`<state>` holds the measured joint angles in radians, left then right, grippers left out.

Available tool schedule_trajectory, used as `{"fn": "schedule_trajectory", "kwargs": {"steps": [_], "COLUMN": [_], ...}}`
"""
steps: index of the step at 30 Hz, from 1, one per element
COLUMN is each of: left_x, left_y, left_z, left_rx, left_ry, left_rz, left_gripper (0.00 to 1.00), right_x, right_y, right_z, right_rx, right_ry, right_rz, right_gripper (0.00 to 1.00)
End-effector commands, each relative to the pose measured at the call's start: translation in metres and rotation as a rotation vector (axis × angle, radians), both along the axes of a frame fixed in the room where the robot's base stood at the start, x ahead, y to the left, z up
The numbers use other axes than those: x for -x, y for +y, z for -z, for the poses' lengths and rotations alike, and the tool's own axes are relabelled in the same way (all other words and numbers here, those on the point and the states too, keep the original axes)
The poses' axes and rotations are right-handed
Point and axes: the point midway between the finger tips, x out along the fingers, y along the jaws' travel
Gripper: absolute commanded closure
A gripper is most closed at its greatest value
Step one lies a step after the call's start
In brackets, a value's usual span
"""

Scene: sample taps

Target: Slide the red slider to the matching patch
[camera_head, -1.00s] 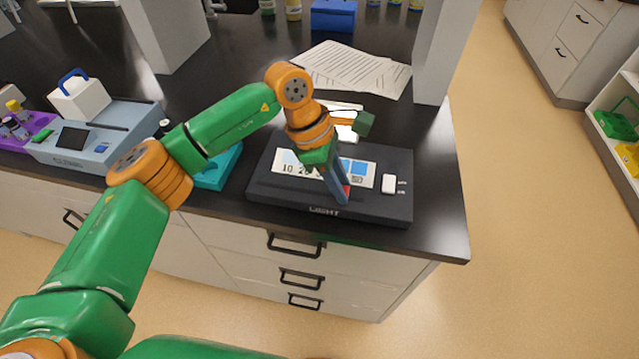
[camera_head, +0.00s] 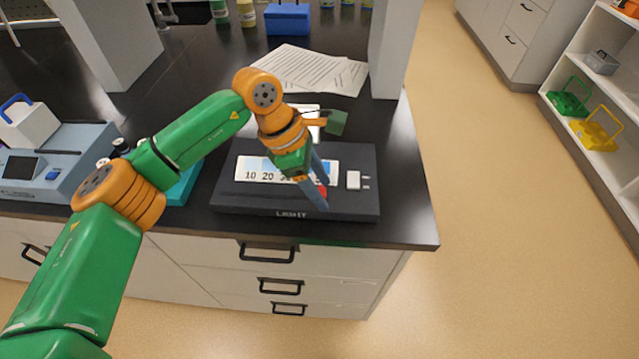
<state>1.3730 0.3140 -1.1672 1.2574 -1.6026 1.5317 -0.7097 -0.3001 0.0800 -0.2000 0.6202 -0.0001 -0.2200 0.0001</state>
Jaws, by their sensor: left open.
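A dark box marked LIGHT (camera_head: 230,200) lies near the counter's front edge. Its pale scale strip (camera_head: 262,175) shows 10 and 20 at the left; the numbers further right are partly covered by my gripper. A light blue patch shows along the strip's top, partly hidden. The red slider (camera_head: 323,191) shows as a small red piece in front of the strip's right part. My left gripper (camera_head: 321,194) is open, pointing down, with its fingers around or right beside the red slider; contact cannot be told. My right gripper is not in view.
A white switch (camera_head: 353,180) sits on the box's right. Papers (camera_head: 300,68) lie behind, near a grey pillar (camera_head: 390,50). A teal object (camera_head: 183,190) and a blue-grey device (camera_head: 60,175) stand left. The floor at right is clear.

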Motion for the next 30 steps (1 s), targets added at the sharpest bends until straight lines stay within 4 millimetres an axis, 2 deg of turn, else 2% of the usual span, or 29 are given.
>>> {"fn": "schedule_trajectory", "kwargs": {"steps": [4,9,13,30], "left_x": [-0.001,-0.001,-0.001,-0.001], "left_y": [0.005,0.018,0.024,0.025], "left_z": [-0.009,-0.044,-0.061,-0.066], "left_rx": [0.0,0.0,-0.001,-0.001], "left_ry": [-0.003,-0.004,-0.001,0.001], "left_rz": [-0.001,-0.001,0.0,0.001], "left_gripper": [0.4,0.4,0.4,0.4], "right_x": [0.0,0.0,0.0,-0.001], "right_y": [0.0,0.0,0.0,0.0], "right_z": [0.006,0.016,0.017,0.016], "right_rx": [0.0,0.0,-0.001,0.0], "right_ry": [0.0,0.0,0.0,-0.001], "right_rz": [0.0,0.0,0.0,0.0], "right_gripper": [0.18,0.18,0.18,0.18]}}
